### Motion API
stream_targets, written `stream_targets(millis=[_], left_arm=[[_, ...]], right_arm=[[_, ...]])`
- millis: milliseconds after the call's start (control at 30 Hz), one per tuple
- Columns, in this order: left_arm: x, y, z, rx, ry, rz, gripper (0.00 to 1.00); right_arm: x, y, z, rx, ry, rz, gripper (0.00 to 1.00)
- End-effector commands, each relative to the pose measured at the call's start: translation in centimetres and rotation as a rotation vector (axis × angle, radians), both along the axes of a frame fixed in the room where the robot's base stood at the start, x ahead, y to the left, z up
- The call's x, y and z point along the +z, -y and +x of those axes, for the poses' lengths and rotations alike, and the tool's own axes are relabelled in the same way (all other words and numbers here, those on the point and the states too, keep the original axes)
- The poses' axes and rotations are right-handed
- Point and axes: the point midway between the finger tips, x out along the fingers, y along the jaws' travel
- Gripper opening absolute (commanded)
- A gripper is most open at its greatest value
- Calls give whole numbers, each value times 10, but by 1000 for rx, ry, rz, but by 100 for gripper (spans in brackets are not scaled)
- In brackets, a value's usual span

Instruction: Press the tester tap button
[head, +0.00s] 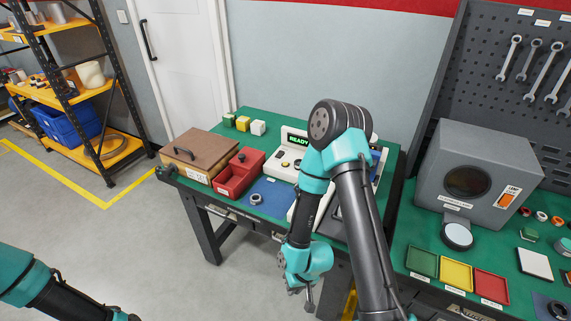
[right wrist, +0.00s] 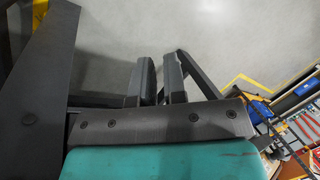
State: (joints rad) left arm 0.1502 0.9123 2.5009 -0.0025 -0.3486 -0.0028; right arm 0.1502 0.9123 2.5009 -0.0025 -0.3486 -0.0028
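The tester (head: 284,166) is a white unit with a green "READY" display (head: 298,139), standing on the green bench. My right arm covers much of its right side, and I cannot tell which of its small dark knobs is the tap button. My right gripper (head: 309,296) hangs low in front of the bench, pointing down, well apart from the tester. In the right wrist view its two fingers (right wrist: 162,80) stand a little apart with bare floor showing between them, and nothing is held. My left arm shows at the bottom left; its gripper is out of the picture.
On the green bench (head: 188,183) are a brown wooden box (head: 200,150), a red bin (head: 238,172), a blue mat (head: 270,198) with a ring, and small blocks (head: 243,124). A grey chamber (head: 478,170) and coloured trays (head: 455,273) stand on the right bench.

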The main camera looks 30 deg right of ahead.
Motion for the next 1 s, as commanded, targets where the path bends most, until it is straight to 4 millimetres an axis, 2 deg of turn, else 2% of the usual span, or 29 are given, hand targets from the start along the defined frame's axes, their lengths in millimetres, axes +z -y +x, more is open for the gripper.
stream_targets(millis=[133, 1000], left_arm=[[0, 0, 0, 0, 0, 0, 43], [0, 0, 0, 0, 0, 0, 43]], right_arm=[[0, 0, 0, 0, 0, 0, 0], [0, 0, 0, 0, 0, 0, 0]])
